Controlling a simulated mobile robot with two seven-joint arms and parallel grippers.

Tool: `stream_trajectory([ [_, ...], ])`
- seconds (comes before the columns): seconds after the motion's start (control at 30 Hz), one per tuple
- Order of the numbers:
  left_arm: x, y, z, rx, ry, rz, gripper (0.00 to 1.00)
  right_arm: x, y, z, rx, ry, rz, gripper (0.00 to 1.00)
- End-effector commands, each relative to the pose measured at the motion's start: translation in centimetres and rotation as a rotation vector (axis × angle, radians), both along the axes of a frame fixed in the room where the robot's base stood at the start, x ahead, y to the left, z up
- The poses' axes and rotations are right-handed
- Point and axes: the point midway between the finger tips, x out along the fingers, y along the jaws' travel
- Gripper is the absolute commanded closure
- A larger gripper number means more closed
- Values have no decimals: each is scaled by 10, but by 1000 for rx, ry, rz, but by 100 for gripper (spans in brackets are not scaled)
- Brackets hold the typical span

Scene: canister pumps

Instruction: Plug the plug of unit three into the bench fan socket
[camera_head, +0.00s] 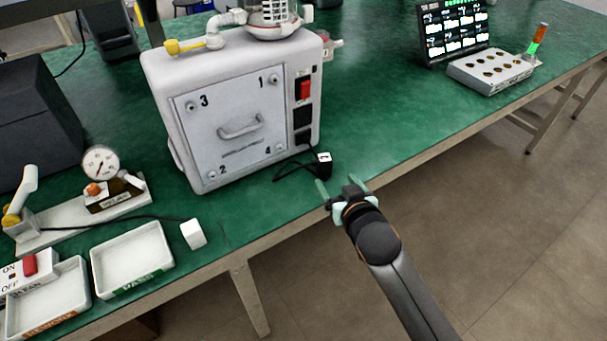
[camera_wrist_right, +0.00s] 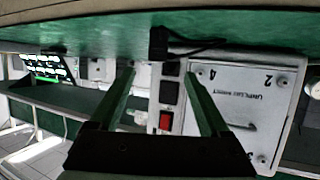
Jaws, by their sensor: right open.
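A small black plug (camera_head: 324,168) with a white-labelled face lies on the green bench near its front edge, its black cable running back to the white unit (camera_head: 320,65). The label is too small to read. In the wrist view, which is upside down, the plug (camera_wrist_right: 158,42) is beyond the fingertips. My right gripper (camera_head: 342,190) is open and empty, just in front of the plug and apart from it; its green fingers (camera_wrist_right: 160,76) show in the wrist view. The unit has a red switch (camera_head: 304,88) and black socket-like squares (camera_head: 303,115). I cannot identify the bench fan socket. My left gripper is not in view.
A gauge stand (camera_head: 100,165), a white block (camera_head: 193,233) and white trays (camera_head: 130,258) occupy the bench's left. A display (camera_head: 452,30) and a box with several round holes (camera_head: 490,70) stand far right. The bench between is clear.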

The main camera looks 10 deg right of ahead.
Motion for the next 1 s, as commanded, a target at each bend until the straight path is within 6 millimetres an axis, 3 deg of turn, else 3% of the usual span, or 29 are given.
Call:
stream_trajectory([
  [0.4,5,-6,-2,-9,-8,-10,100,57,-1,-22,-2,-2,-2,20],
  [0.67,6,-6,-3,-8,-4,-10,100,71,-1,-27,-2,-2,-1,20],
  [1.0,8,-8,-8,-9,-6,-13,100,109,-2,-42,-2,-1,-1,20],
])
